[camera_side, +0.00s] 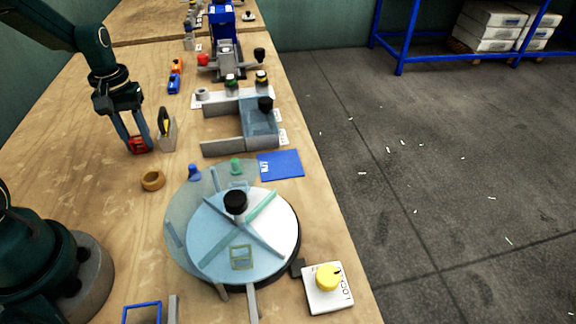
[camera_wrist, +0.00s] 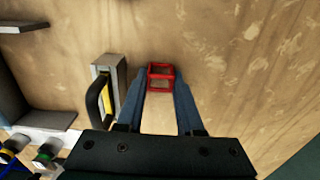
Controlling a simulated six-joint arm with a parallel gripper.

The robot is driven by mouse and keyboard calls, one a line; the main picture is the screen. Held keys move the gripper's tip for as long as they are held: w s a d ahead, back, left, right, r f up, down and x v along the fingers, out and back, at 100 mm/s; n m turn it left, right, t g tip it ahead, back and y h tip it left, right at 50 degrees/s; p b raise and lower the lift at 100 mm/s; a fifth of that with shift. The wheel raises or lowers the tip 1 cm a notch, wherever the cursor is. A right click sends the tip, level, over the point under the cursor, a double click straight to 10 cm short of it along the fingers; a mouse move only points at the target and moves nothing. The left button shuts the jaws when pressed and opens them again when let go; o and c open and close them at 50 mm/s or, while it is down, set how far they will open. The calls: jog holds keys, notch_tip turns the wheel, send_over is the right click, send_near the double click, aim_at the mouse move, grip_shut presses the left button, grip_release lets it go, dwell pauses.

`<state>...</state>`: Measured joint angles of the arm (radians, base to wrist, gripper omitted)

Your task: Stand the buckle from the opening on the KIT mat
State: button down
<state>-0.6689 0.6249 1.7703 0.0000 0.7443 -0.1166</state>
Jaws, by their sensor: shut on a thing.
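My gripper (camera_side: 138,147) is at the left of the bench, low over the wood. It is shut on a small red open frame, like a buckle (camera_side: 137,145); in the wrist view the red frame (camera_wrist: 161,71) sits between my fingertips (camera_wrist: 160,82). I cannot tell whether the frame touches the bench. The blue KIT mat (camera_side: 285,164) lies flat and bare at the bench's right edge, beyond the round turntable. An olive square frame (camera_side: 241,257) shows in the front sector of the turntable (camera_side: 205,222), which has dividing vanes and a clear cover.
A grey block with a black handle (camera_side: 167,130) stands just right of my gripper. A grey fixture with a clear panel (camera_side: 259,117) stands behind the mat. A tan ring (camera_side: 152,180), blue peg (camera_side: 194,172) and green peg (camera_side: 236,166) stand nearby. A yellow-knob LOCK box (camera_side: 328,287) is front right.

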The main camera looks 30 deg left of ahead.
aim_at(137, 137)
jog(key=shift+f, duration=0.1)
jog(key=c, duration=0.5)
grip_release()
jog(key=shift+c, duration=0.2)
notch_tip(137, 137, up, 12)
jog(key=s+d+r+m+t, duration=0.1)
jog(key=s+d+m, duration=0.3)
jog(key=d, duration=0.5)
jog(key=s+d+r+m+t, duration=0.2)
jog(key=s+d+m+t, duration=0.2)
jog(key=d, duration=0.6)
jog(key=shift+s+d+r+m+t, duration=0.15)
jog(key=shift+s+r+m+t, duration=0.2)
jog(key=shift+s, duration=0.65)
jog(key=shift+o, duration=0.5)
jog(key=shift+s+d+f, duration=0.15)
